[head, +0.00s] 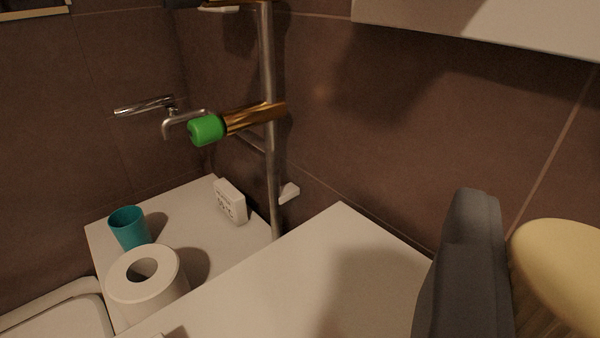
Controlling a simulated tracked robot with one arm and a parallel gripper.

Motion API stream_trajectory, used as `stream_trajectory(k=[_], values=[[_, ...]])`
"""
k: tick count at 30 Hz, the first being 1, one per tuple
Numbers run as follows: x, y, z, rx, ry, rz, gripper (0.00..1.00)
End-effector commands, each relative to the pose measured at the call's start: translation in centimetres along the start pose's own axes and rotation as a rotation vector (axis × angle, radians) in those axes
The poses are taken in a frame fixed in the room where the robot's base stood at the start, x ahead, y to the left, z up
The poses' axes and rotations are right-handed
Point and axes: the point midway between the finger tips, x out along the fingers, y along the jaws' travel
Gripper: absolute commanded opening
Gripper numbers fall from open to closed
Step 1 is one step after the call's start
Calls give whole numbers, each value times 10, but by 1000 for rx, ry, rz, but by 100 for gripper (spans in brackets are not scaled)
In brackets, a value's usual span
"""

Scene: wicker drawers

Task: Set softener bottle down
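One dark grey finger of my gripper (468,265) rises from the bottom edge at the right. The other finger is not in view. A rounded cream-yellow object (565,270), possibly the softener bottle, is just right of this finger and cut off by the right edge. Its left side is very close to the finger; I cannot tell whether they touch or whether the gripper holds it. No label or cap shows on it. A white countertop (345,255) lies to the left of the finger, with a soft shadow on it.
A lower white surface (205,205) at left holds a teal cup (128,227), a white toilet roll (165,284) and a small white box (230,201). A metal pole (271,185) stands behind, near a green-ended golden item (207,130). The countertop's visible part is clear.

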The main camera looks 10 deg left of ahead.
Motion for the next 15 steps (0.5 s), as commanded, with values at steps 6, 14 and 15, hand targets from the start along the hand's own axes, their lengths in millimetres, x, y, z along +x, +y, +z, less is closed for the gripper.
stream_trajectory(k=[6,14,15], values=[[27,-39,4,1,3,-4,0],[48,-69,8,2,1,-4,0],[50,-71,7,2,1,-4,0]])
